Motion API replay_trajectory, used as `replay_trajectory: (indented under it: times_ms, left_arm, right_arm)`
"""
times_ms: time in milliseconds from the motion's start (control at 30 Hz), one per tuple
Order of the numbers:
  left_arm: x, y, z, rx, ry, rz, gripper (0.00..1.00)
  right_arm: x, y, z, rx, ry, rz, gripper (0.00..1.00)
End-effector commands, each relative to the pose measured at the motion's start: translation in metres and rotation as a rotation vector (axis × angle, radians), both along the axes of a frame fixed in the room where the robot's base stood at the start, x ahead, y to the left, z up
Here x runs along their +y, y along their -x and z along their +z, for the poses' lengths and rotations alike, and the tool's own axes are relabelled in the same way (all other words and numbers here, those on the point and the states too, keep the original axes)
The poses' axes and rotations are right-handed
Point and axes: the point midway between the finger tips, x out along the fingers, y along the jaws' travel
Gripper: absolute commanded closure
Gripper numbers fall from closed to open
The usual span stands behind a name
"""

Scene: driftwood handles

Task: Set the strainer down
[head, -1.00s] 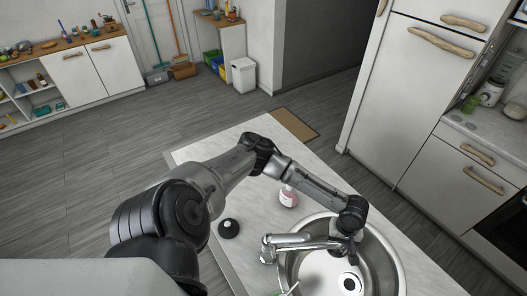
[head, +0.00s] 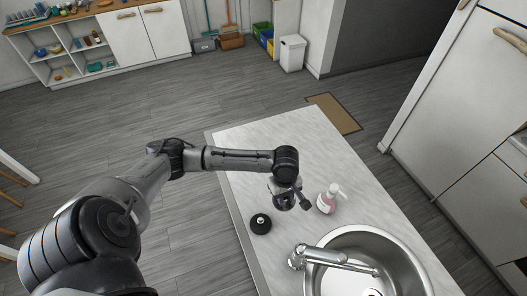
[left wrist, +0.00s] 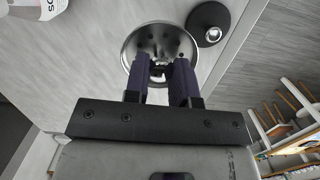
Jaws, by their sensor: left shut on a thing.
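The strainer (left wrist: 150,40) is a small round metal bowl with dark holes, seen in the left wrist view just beyond my fingertips. In the head view my left gripper (head: 286,197) points down over the light countertop (head: 290,145), between a black round item and a soap bottle. The strainer is mostly hidden under the gripper there. I cannot tell whether it touches the counter. My right gripper is not in view.
The black round item with a shiny knob (head: 260,223) lies close by on the counter. A pink-and-white pump bottle (head: 328,198) stands to the right. The steel sink (head: 405,255) and tap (head: 325,257) are nearer the front. The far countertop is clear.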

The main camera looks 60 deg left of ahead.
Motion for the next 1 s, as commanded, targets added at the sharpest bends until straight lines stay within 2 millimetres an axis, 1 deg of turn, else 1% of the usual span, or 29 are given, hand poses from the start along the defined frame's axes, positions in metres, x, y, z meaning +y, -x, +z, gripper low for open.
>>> replay_trajectory:
  times_ms: [67,167,400,600,700,800,933,1000]
  left_arm:
    - [0.003,0.001,-0.001,0.001,0.0,0.006,0.98]
    - [0.015,0.005,-0.007,0.002,-0.003,0.011,0.98]
    - [0.062,0.021,-0.036,0.005,-0.005,0.013,0.98]
    - [0.094,0.031,-0.056,0.001,-0.002,0.012,0.98]
    - [0.104,0.034,-0.063,0.001,-0.001,0.01,0.98]
    - [0.11,0.036,-0.067,0.0,-0.001,0.009,0.98]
    - [0.112,0.037,-0.071,0.0,0.0,0.009,0.98]
    - [0.112,0.037,-0.078,0.0,0.001,0.01,0.98]
  right_arm:
    - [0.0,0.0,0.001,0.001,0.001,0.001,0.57]
    - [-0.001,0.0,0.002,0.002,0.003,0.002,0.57]
    - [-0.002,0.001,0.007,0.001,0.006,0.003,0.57]
    - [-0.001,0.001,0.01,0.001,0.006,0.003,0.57]
    - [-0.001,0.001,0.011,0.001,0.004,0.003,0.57]
    - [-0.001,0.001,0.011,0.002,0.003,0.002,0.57]
    - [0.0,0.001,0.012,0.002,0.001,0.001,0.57]
    - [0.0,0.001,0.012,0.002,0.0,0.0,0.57]
